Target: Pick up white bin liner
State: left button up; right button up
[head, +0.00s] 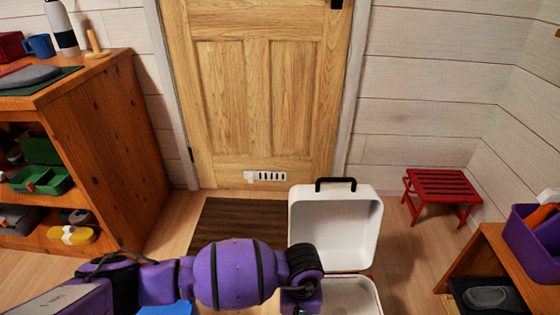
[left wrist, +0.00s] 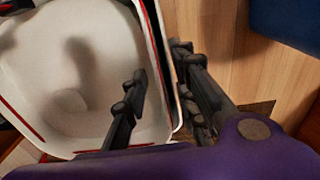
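The white bin (head: 335,228) stands on the floor with its lid tipped up and a black handle on top. The white liner (left wrist: 70,70) fills the left of the left wrist view, an empty rounded tub with a thin red line near its rim. In the head view its light opening (head: 350,298) is cut by the bottom edge. My left gripper (left wrist: 160,68) is open, one finger inside the tub and the other outside, with the rim between them. Whether either finger touches it I cannot tell. In the head view its fingers are hidden. My right gripper is not in view.
A wooden shelf (head: 110,130) with several items stands at the left. A brown mat (head: 240,218) lies before the door (head: 255,90). A red stool (head: 440,187) and a low wooden bench (head: 500,255) with a purple box (head: 535,245) are at the right.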

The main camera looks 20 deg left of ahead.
pick_arm(q)
jog(key=shift+w+d+f, duration=0.1)
jog(key=shift+w+f, duration=0.1)
jog(key=shift+f, duration=0.3)
jog(key=shift+r, duration=0.1)
jog(key=shift+c, duration=0.5)
grip_shut()
